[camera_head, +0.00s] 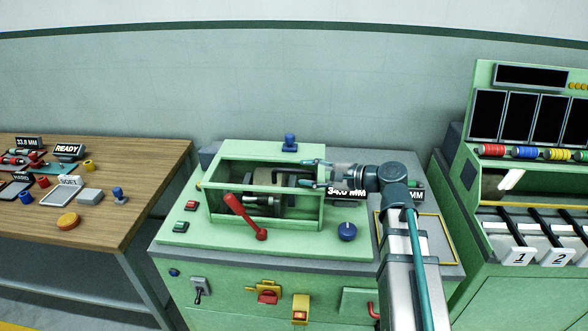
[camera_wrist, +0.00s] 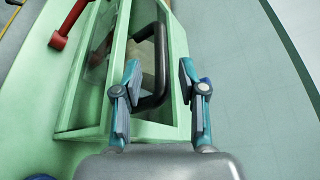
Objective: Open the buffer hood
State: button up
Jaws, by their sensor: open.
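The buffer hood (camera_head: 322,212) is a green-framed box with clear panels on top of the green machine, with machine parts visible inside it. It looks lowered over them. In the wrist view the hood's green frame (camera_wrist: 118,45) fills the left and middle. A black bar handle (camera_wrist: 161,60) on it lies between the fingers in the picture; I cannot tell whether they touch it. My gripper (camera_head: 308,173) is at the hood's right upper side, and also shows in the wrist view (camera_wrist: 158,75) with its fingers apart and nothing clamped.
A red lever (camera_head: 243,214) stands at the hood's front. A blue knob (camera_head: 347,231) is right of it, and a blue-topped post (camera_head: 290,142) behind. A wooden table (camera_head: 130,180) with parts is left; a green cabinet (camera_head: 483,85) with spools is right.

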aim_at(301, 172)
jog(key=shift+p+x, duration=0.4)
jog(key=shift+x, duration=1.95)
grip_shut()
